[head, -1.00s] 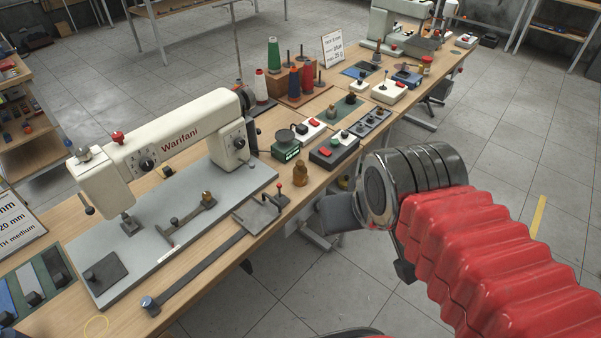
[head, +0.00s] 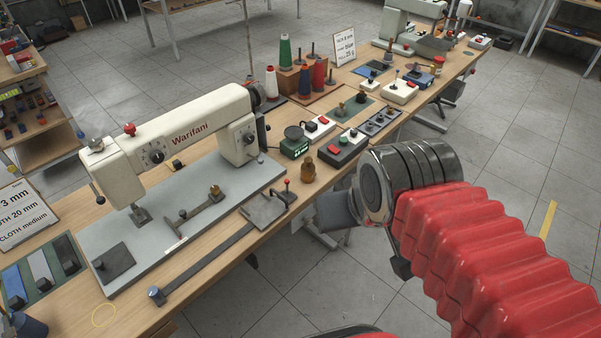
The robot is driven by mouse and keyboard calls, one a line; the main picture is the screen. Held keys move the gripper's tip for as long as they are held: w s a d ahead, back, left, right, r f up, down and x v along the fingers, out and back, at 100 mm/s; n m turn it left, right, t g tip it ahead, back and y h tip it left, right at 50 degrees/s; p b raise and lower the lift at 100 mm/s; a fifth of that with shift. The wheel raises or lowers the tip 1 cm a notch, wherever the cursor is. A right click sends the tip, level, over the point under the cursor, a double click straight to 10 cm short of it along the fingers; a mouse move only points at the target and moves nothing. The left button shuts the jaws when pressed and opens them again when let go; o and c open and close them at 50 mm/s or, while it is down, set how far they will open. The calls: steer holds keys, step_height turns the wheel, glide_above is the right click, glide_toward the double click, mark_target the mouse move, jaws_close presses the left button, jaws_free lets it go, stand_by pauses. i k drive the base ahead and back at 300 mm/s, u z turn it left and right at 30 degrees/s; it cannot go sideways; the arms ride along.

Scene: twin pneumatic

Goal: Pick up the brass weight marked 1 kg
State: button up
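A brown-gold knobbed piece (head: 308,171), shaped like a brass weight, stands upright near the front edge of the workbench, in front of the green scale (head: 294,146). Its marking is too small to read. Smaller brassy knobbed pieces (head: 361,97) stand farther back on a green mat; I cannot tell whether they are weights. My gripper (head: 336,211) shows only as a dark grey part beyond my black wrist, just right of and below the brown-gold piece and apart from it. Its fingers are not clearly visible, so its opening cannot be judged.
The cream sewing machine (head: 185,135) on its grey base fills the left of the bench (head: 215,270). A flat metal slide with a red-knobbed lever (head: 286,186) lies left of the brown-gold piece. Open floor lies right.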

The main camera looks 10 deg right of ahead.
mark_target(308, 174)
steer(key=u, duration=4.2)
steer(key=k, duration=1.15)
